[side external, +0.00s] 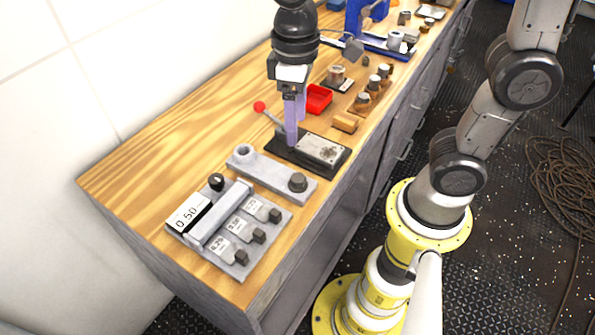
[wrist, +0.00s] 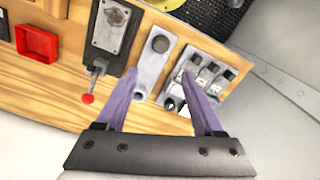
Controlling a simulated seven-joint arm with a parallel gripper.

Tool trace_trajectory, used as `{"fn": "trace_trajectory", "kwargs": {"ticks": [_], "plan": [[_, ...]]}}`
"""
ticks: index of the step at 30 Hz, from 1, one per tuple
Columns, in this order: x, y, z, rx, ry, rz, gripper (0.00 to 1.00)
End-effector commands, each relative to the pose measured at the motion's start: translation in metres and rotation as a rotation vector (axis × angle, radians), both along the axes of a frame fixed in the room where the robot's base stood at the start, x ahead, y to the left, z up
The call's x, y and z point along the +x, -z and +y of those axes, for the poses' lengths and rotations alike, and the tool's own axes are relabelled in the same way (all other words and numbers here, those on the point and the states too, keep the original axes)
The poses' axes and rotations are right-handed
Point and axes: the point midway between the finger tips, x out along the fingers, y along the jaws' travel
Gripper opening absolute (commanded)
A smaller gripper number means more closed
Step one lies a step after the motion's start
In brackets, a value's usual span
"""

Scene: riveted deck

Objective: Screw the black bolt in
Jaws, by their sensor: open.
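A black round bolt head (side external: 297,181) sits upright at the near right end of a grey plate (side external: 268,174). The plate has a raised ring with a hole (side external: 243,150) at its other end. In the wrist view the black bolt (wrist: 160,43) lies beyond my fingertips, and the ring (wrist: 140,90) shows between my fingers. My gripper (side external: 291,143) has pale violet fingers pointing down, open and empty. In the side view it appears over or behind the black-based lever fixture; its exact height is unclear. My gripper also shows in the wrist view (wrist: 158,73).
A lever fixture (side external: 318,150) with a red-ball handle stands beside the plate. A panel (side external: 228,225) with a "0.50" display and several black knobs is on the other side. A red tray (side external: 318,98), wooden block (side external: 346,122) and several metal parts stand farther back. Bare wood lies along the wall.

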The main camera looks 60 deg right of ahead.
Motion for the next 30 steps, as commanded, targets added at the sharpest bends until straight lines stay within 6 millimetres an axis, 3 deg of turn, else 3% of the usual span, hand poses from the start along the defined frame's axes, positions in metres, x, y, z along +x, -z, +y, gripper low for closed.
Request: {"fn": "trace_trajectory", "kwargs": {"ticks": [9,15,18,23,30], "plan": [[0.0,0.001,0.001,0.0,-0.72,-0.001,0.69],[-0.001,0.002,0.001,0.001,-1.053,0.0,0.69],[-0.002,0.003,0.001,0.0,-1.139,-0.001,0.69],[-0.004,0.008,0.002,-0.001,-1.137,-0.002,0.69],[-0.005,0.044,0.001,0.002,-1.135,0.004,0.69]]}}
